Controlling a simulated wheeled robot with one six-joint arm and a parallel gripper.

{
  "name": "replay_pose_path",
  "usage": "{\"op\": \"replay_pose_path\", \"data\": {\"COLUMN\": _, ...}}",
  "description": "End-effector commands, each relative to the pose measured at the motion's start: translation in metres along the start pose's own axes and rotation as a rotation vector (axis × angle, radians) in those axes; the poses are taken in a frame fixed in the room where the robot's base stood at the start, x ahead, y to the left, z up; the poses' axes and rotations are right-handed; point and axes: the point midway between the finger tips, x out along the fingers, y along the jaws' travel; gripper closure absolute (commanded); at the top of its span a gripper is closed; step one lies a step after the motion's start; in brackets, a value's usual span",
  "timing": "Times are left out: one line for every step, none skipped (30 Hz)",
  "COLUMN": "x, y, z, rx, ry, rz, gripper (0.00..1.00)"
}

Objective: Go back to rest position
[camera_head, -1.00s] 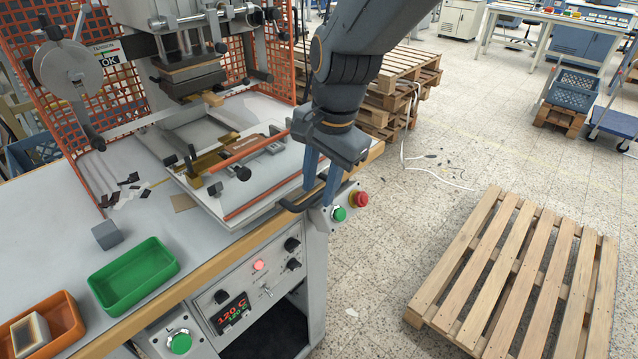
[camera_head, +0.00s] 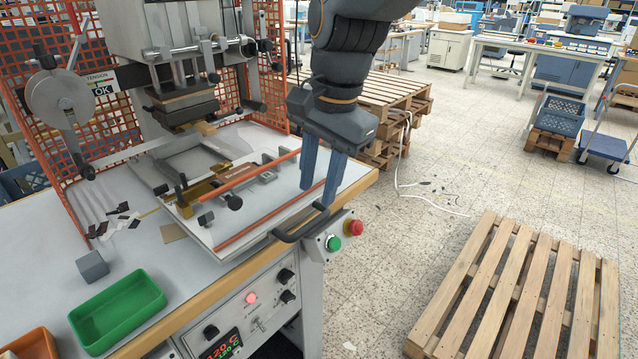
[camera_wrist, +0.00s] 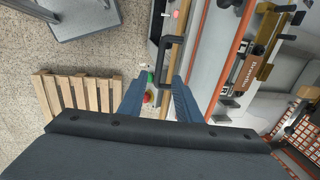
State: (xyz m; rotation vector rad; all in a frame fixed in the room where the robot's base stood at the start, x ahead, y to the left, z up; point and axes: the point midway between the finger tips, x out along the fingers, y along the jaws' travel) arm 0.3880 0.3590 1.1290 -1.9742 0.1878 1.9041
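My gripper (camera_head: 320,184) hangs over the front right corner of the foil stamping machine's bench, pointing down. Its two blue fingers stand apart with nothing between them; the wrist view also shows the open gap (camera_wrist: 158,98). The black U-shaped handle (camera_head: 300,225) of the machine's sliding table (camera_head: 228,235) is close below the fingertips in the head view. In the wrist view the handle (camera_wrist: 166,42) lies beyond the fingertips, apart from them. The green button (camera_head: 333,243) and red button (camera_head: 354,228) are on a small box below the gripper.
A green tray (camera_head: 118,312), an orange tray (camera_head: 30,345) and a grey cube (camera_head: 91,265) are on the bench at left. An orange mesh guard (camera_head: 50,100) stands behind. Stacked pallets (camera_head: 395,92) are behind my arm. A pallet (camera_head: 510,290) lies right on open floor.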

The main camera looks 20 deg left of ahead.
Motion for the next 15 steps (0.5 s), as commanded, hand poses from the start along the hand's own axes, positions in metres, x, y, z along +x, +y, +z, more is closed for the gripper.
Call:
{"op": "replay_pose_path", "data": {"x": 0.0, "y": 0.0, "z": 0.0, "rx": 0.0, "ry": 0.0, "rz": 0.0, "gripper": 0.69}}
{"op": "replay_pose_path", "data": {"x": 0.0, "y": 0.0, "z": 0.0, "rx": 0.0, "ry": 0.0, "rz": 0.0, "gripper": 0.69}}
{"op": "replay_pose_path", "data": {"x": 0.0, "y": 0.0, "z": 0.0, "rx": 0.0, "ry": 0.0, "rz": 0.0, "gripper": 0.69}}
{"op": "replay_pose_path", "data": {"x": 0.0, "y": 0.0, "z": 0.0, "rx": 0.0, "ry": 0.0, "rz": 0.0, "gripper": 0.69}}
{"op": "replay_pose_path", "data": {"x": 0.0, "y": 0.001, "z": 0.0, "rx": 0.0, "ry": 0.0, "rz": 0.0, "gripper": 0.69}}
{"op": "replay_pose_path", "data": {"x": 0.001, "y": 0.003, "z": -0.002, "rx": -0.001, "ry": 0.001, "rz": 0.001, "gripper": 0.69}}
{"op": "replay_pose_path", "data": {"x": 0.002, "y": 0.005, "z": -0.005, "rx": -0.003, "ry": 0.003, "rz": 0.002, "gripper": 0.69}}
{"op": "replay_pose_path", "data": {"x": 0.004, "y": 0.01, "z": -0.009, "rx": -0.006, "ry": 0.005, "rz": 0.004, "gripper": 0.69}}
{"op": "replay_pose_path", "data": {"x": 0.007, "y": 0.018, "z": -0.018, "rx": -0.013, "ry": 0.01, "rz": 0.008, "gripper": 0.69}}
{"op": "replay_pose_path", "data": {"x": 0.01, "y": 0.027, "z": -0.025, "rx": -0.019, "ry": 0.015, "rz": 0.011, "gripper": 0.69}}
{"op": "replay_pose_path", "data": {"x": 0.013, "y": 0.037, "z": -0.034, "rx": -0.028, "ry": 0.021, "rz": 0.015, "gripper": 0.69}}
{"op": "replay_pose_path", "data": {"x": 0.018, "y": 0.054, "z": -0.047, "rx": -0.042, "ry": 0.028, "rz": 0.022, "gripper": 0.69}}
{"op": "replay_pose_path", "data": {"x": 0.022, "y": 0.068, "z": -0.057, "rx": -0.055, "ry": 0.035, "rz": 0.027, "gripper": 0.69}}
{"op": "replay_pose_path", "data": {"x": 0.026, "y": 0.084, "z": -0.067, "rx": -0.07, "ry": 0.041, "rz": 0.034, "gripper": 0.69}}
{"op": "replay_pose_path", "data": {"x": 0.032, "y": 0.107, "z": -0.08, "rx": -0.092, "ry": 0.049, "rz": 0.042, "gripper": 0.69}}
